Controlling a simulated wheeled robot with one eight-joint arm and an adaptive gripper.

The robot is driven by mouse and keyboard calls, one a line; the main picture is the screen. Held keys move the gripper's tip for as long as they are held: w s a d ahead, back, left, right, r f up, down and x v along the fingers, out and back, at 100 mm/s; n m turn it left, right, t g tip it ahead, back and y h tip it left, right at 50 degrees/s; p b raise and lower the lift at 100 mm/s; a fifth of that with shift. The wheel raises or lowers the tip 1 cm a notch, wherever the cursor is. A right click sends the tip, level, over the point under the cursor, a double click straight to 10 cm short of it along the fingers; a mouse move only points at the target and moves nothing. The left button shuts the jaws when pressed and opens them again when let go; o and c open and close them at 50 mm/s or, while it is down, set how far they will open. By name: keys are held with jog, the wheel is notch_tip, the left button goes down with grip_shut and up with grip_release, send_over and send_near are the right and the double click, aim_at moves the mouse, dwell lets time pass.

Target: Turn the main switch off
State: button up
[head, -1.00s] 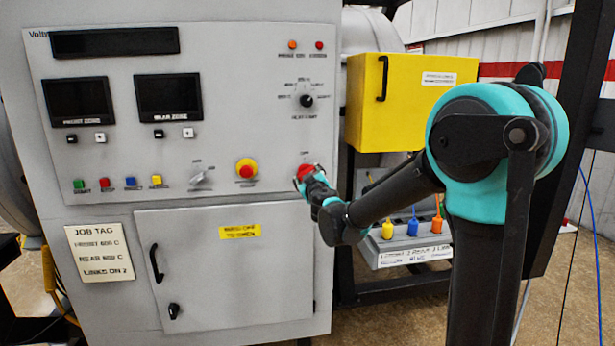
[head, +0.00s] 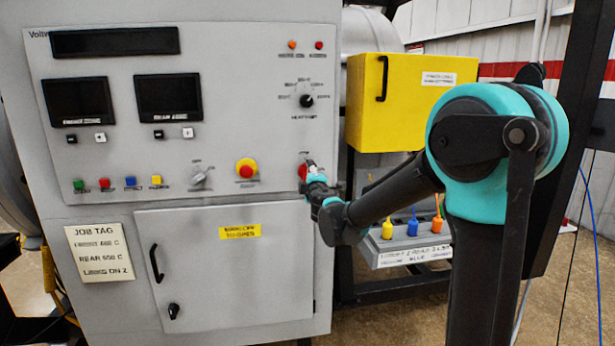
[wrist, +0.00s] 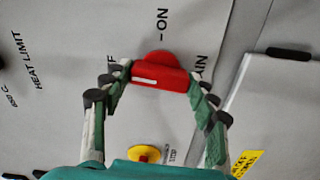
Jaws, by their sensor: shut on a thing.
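The main switch is a red rotary handle (wrist: 161,72) with a white mark, on the grey control panel. In the wrist view, the "ON" label (wrist: 162,20) is above it, and parts of two other labels show to either side, partly hidden by my fingers. My gripper (wrist: 160,80) has one finger at each end of the handle and is shut on it. In the head view, the red switch (head: 303,171) is at the panel's lower right, partly covered by my gripper (head: 311,172). I cannot tell the handle's exact setting.
A red and yellow button (head: 246,168) and a selector knob (head: 201,178) are left of the switch. A heat limit dial (head: 306,101) is above. A yellow box (head: 400,100) stands right of the panel. A closed cabinet door (head: 225,275) is below.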

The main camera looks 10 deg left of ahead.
jog(key=shift+n, duration=0.7)
jog(key=o, duration=1.2)
jog(key=shift+c, duration=0.2)
jog(key=shift+s, duration=0.1)
jog(key=v, duration=1.2)
